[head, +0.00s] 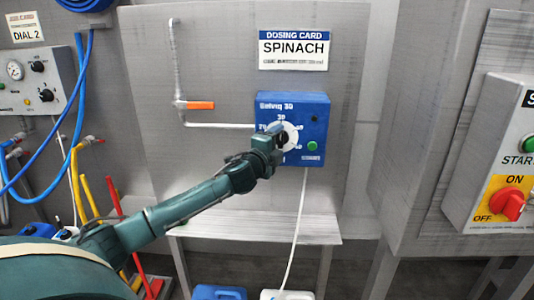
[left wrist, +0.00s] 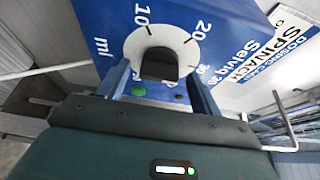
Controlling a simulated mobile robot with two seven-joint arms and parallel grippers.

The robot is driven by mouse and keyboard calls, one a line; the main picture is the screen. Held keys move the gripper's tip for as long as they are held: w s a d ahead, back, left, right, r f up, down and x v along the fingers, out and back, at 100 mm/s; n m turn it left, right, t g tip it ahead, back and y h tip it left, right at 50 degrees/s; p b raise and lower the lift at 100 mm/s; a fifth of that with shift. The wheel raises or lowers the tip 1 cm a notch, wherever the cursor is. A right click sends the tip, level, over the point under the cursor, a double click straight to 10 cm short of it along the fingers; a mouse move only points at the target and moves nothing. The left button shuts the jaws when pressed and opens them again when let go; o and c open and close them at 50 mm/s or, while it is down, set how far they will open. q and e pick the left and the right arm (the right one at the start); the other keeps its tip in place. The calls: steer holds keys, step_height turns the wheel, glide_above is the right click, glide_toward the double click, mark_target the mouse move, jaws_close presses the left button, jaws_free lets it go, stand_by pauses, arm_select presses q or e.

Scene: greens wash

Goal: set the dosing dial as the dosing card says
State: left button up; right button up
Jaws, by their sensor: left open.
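The blue dosing box (head: 310,107) hangs on the grey steel wall, with a white dial and black knob (left wrist: 159,65) on its front. The left wrist view shows the scale marks 10, 20 and 30 and "ml". I cannot read where the knob points. The dosing card (head: 293,49) above the box reads "SPINACH"; its small bottom line is too blurred to read. My left gripper (head: 281,138) is at the dial. Its open fingers (left wrist: 160,88) stand on either side of the knob; I cannot tell whether they touch it. My right gripper is not in view.
A green button (head: 312,146) sits close beside the dial. An orange-handled valve (head: 200,105) and pipe are left of the box. A steel ledge (head: 255,226) lies below. A switch panel with a red knob (head: 507,204) is at the right, and a gauge panel (head: 34,82) at the left.

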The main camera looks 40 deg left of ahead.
arm_select(q)
steer(key=s+d+b, duration=0.2)
steer(key=s+b, duration=0.1)
steer(key=s, duration=0.9)
steer(key=shift+s, duration=0.15)
steer(key=s+d+f+n+g+h, duration=0.1)
steer(key=s+d+f+n+g, duration=0.1)
steer(key=f, duration=0.8)
steer(key=s+d+f+n+g+h, duration=0.2)
steer(key=s+d+f+n, duration=0.2)
steer(key=s+d+f, duration=0.3)
steer(key=s+d+f+n+g+h, duration=0.2)
steer(key=s+d+f, duration=0.3)
steer(key=f, duration=0.9)
steer(key=d, duration=0.3)
steer(key=shift+s+n, duration=0.2)
steer(key=shift+n, duration=0.2)
steer(key=s+d+f+n, duration=0.1)
steer(key=s+d, duration=0.1)
steer(key=s+d+f+n+g, duration=0.1)
steer(key=s+d+f+n, duration=0.1)
steer(key=s+d, duration=0.1)
steer(key=s+d+f+n+h, duration=0.1)
steer(key=s+d+f, duration=0.1)
steer(key=s, duration=0.1)
steer(key=shift+s+d+f+n, duration=0.1)
steer(key=shift+s+d+n, duration=0.05)
steer(key=shift+n, duration=0.15)
steer(key=shift+c, duration=0.3)
